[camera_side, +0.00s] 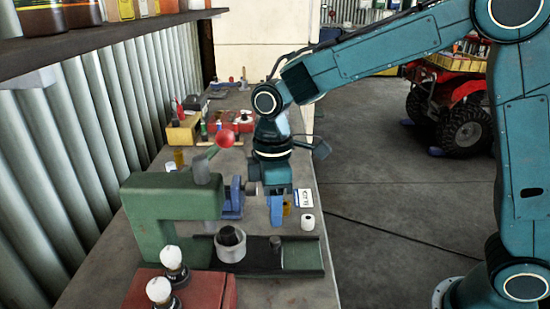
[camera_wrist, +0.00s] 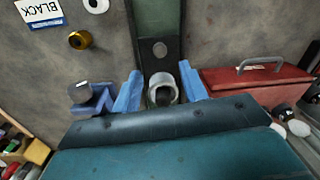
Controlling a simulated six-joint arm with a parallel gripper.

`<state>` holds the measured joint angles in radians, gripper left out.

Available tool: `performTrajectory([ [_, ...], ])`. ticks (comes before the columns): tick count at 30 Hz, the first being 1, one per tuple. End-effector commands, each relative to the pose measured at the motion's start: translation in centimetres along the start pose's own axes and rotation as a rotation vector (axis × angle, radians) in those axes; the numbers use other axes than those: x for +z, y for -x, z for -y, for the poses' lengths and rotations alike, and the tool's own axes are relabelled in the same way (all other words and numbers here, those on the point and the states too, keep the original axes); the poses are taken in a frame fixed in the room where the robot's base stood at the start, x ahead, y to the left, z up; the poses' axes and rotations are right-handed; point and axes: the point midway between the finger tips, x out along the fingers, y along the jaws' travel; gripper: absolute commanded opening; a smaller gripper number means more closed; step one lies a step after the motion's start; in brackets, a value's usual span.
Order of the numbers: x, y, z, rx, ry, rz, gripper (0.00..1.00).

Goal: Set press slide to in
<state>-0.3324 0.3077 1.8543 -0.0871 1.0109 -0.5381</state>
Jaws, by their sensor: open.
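The green press (camera_side: 165,215) stands on the bench at the left, with a red-knobbed lever (camera_side: 226,139) on top. A dark slide (camera_side: 258,262) lies at its base along a green track, also visible in the wrist view (camera_wrist: 160,65). A grey round cup (camera_side: 230,250) with a dark middle sits on the slide, beside the press opening. A short dark peg (camera_side: 275,243) stands on the slide right of the cup. My gripper (camera_side: 279,212) is open above the slide, pointing down. In the wrist view its blue fingertips (camera_wrist: 161,90) appear either side of the cup (camera_wrist: 163,84), with no visible hold.
A red toolbox (camera_side: 205,292) with white bulbs is in front of the press. A blue V-block (camera_side: 233,203) holding a cylinder stands behind the slide. A brass ring (camera_wrist: 80,39), a BLACK label (camera_wrist: 40,10) and a white roll (camera_side: 307,222) lie nearby. A shelf (camera_side: 100,38) overhangs at upper left.

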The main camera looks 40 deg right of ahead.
Motion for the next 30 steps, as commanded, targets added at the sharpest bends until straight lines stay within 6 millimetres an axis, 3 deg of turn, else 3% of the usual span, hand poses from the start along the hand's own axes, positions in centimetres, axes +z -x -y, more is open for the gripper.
performTrajectory([
  [6, 0.1, -3.5, 0.0, -0.002, 0.000, 0.004, 0.43],
  [15, 0.0, -7.0, 0.0, -0.001, 0.000, 0.001, 0.43],
  [29, 0.0, -7.8, 0.0, 0.001, 0.000, 0.000, 0.43],
  [30, 0.0, -7.8, 0.0, 0.001, 0.000, 0.000, 0.37],
])
